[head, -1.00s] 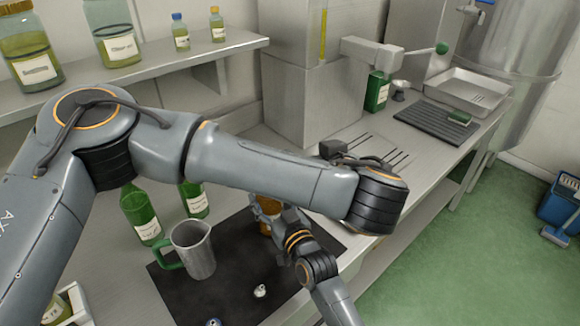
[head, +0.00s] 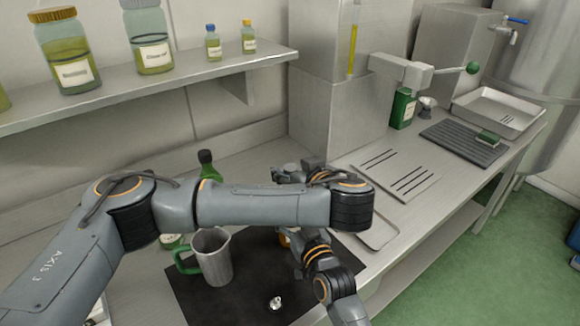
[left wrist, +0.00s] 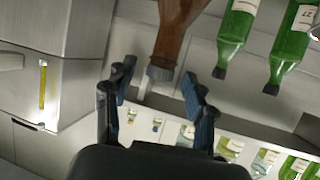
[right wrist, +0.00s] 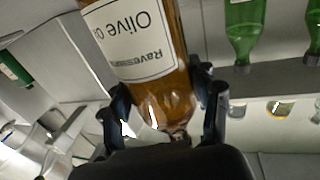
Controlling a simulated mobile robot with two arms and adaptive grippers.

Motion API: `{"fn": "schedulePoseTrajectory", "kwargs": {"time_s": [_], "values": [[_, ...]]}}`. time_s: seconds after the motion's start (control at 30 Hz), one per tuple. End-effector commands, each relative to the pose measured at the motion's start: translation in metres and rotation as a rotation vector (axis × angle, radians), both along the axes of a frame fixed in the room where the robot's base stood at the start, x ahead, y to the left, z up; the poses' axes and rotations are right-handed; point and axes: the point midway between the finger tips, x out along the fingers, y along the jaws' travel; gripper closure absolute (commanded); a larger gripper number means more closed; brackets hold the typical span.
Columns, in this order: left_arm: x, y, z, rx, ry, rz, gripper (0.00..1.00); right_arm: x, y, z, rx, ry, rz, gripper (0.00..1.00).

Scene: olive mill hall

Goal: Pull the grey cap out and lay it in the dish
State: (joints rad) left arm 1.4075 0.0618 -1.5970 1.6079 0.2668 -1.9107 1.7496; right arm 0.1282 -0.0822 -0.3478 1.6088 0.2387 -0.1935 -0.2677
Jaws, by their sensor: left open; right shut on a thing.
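An amber bottle (head: 283,240) stands on the black mat (head: 205,300), mostly hidden behind my arms in the head view. My right gripper (right wrist: 158,85) is shut on this labelled bottle (right wrist: 130,40), around its tapering part. The left wrist view shows the grey cap (left wrist: 160,73) on the bottle's end (left wrist: 174,35). My left gripper (left wrist: 157,78) is open, with a finger on either side of the cap in the picture; I see no contact. In the head view my left gripper (head: 290,173) is above the bottle. A shallow metal tray (head: 383,234) lies right of the bottle; I cannot tell if it is the dish.
A metal jug (head: 212,260) with a green handle stands left of the bottle. A small silvery piece (head: 276,303) lies on the mat. A green bottle (head: 208,165) stands behind my left arm. A slotted plate (head: 395,178) lies at the back right.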

Motion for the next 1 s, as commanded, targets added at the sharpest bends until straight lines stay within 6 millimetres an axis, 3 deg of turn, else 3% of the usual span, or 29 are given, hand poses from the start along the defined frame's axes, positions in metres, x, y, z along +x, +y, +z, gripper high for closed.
{"fn": "schedulePoseTrajectory", "kwargs": {"time_s": [0.2, 0.5, 0.8, 1.0], "values": [[0.016, 0.006, -0.005, -0.001, -0.004, 0.0, 0.45, 0.0, 0.0, 0.0, -0.001, 0.0, 0.0, 0.95], [0.017, 0.007, -0.006, -0.003, -0.003, -0.002, 0.45, 0.0, 0.0, 0.0, -0.001, 0.0, 0.0, 0.95], [0.017, 0.007, -0.006, -0.003, -0.002, -0.001, 1.0, 0.0, 0.0, 0.0, 0.0, 0.0, 0.0, 0.95], [0.017, 0.007, -0.005, -0.003, -0.002, -0.001, 1.0, 0.0, 0.0, 0.0, 0.0, 0.0, 0.0, 0.95]]}}
